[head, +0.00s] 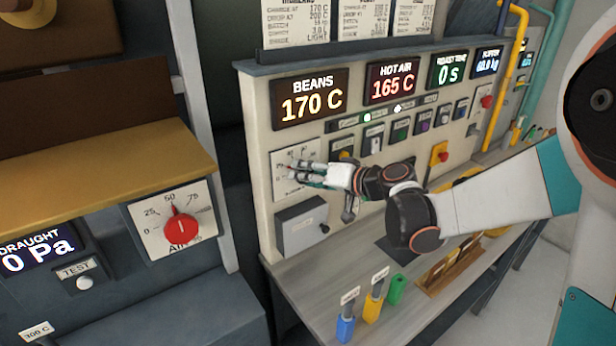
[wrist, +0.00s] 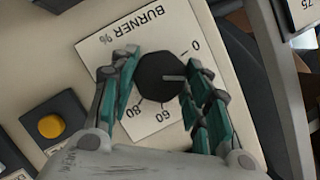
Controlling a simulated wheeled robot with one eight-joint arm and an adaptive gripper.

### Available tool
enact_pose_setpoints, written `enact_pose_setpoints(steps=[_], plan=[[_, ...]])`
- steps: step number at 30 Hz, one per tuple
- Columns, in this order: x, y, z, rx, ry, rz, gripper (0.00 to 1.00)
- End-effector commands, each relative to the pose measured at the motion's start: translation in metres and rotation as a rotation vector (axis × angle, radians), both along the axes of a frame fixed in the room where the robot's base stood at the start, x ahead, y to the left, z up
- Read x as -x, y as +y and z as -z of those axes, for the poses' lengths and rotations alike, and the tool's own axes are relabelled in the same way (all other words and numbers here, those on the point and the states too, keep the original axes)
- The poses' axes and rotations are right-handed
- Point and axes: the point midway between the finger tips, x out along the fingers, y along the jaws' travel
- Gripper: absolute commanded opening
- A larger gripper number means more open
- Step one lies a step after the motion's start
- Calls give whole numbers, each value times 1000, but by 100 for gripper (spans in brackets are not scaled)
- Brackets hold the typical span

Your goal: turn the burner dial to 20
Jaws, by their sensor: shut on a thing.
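The burner dial is a black round knob (wrist: 160,78) on a white plate marked "BURNER %" (wrist: 146,30), which appears upside down in the wrist view. The knob's pale pointer line points right in the picture, at the finger that covers part of the scale. The marks 0, 60 and 80 are readable; 20 is hidden. My gripper (wrist: 156,84) has its teal fingers on both sides of the knob and is shut on it.
A grey box (head: 302,232) with a small knob is below the dial. Displays read BEANS 170 C (head: 310,97) and HOT AIR 165 C (head: 392,81). A red air dial (head: 181,228) is on the left cabinet. Coloured-handled tools (head: 373,303) stand on the bench.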

Motion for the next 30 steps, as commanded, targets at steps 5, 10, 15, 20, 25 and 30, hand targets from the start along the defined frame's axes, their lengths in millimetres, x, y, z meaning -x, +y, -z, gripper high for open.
enact_pose_setpoints(steps=[5,10,15,20,25,30], plan=[[0,0,0,-6,4,1,20],[0,0,0,-4,4,1,20],[0,0,0,-4,3,1,64],[0,0,0,-4,3,0,64],[0,-1,0,-4,3,0,64],[8,-11,-4,-4,4,2,64]])
